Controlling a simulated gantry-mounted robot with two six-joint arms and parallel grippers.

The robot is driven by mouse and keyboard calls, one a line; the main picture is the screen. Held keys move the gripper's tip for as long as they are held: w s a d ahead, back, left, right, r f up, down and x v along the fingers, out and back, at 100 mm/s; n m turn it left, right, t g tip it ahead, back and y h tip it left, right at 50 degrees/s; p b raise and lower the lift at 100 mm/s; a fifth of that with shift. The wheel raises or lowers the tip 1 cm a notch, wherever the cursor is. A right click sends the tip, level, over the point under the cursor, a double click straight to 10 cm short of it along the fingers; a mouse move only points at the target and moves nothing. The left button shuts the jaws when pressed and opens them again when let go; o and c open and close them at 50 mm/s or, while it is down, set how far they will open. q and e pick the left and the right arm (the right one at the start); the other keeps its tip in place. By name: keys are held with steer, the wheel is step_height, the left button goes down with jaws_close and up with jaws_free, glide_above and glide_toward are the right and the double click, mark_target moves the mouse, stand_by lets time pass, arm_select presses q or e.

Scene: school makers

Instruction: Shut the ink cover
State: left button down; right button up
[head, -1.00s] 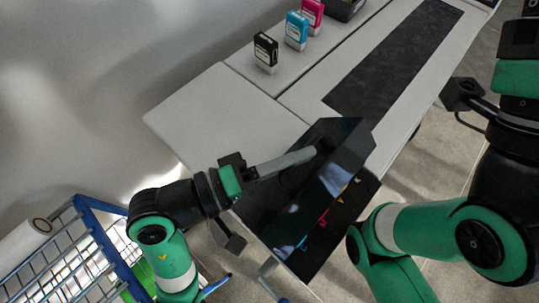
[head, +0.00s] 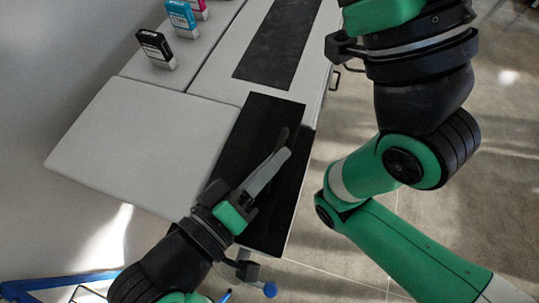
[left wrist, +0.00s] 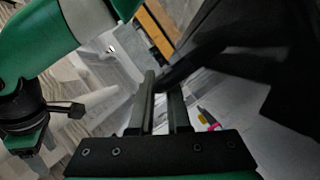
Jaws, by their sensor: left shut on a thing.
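The ink cover (head: 259,125) is a black panel at the near end of the white printer, in the middle of the head view. It looks flat, and no coloured ink letters show. My left gripper (head: 284,145) lies over the cover, its fingers pointing up and right. In the left wrist view its two fingers (left wrist: 163,80) are close together, with a dark part of the cover (left wrist: 275,45) at their tips. The exact contact is hard to see. My right arm is on the right in the head view, but its fingertips are out of sight.
Black, cyan and magenta ink bottles stand on the white top at the upper left, the black one (head: 156,48) nearest. A black strip (head: 277,45) runs along the printer. A blue-framed cart (head: 62,287) is at the lower left. Open floor lies to the right.

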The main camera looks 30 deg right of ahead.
arm_select(q)
steer(key=shift+s+d+f+m, duration=0.15)
steer(key=shift+s+m, duration=0.05)
steer(key=shift+m, duration=0.1)
steer(key=shift+f, duration=0.1)
steer(key=c, duration=1.2)
jaws_free()
steer(key=shift+c, duration=0.2)
steer(key=shift+o, duration=0.4)
steer(key=shift+s+d, duration=0.1)
steer(key=shift+s, duration=0.05)
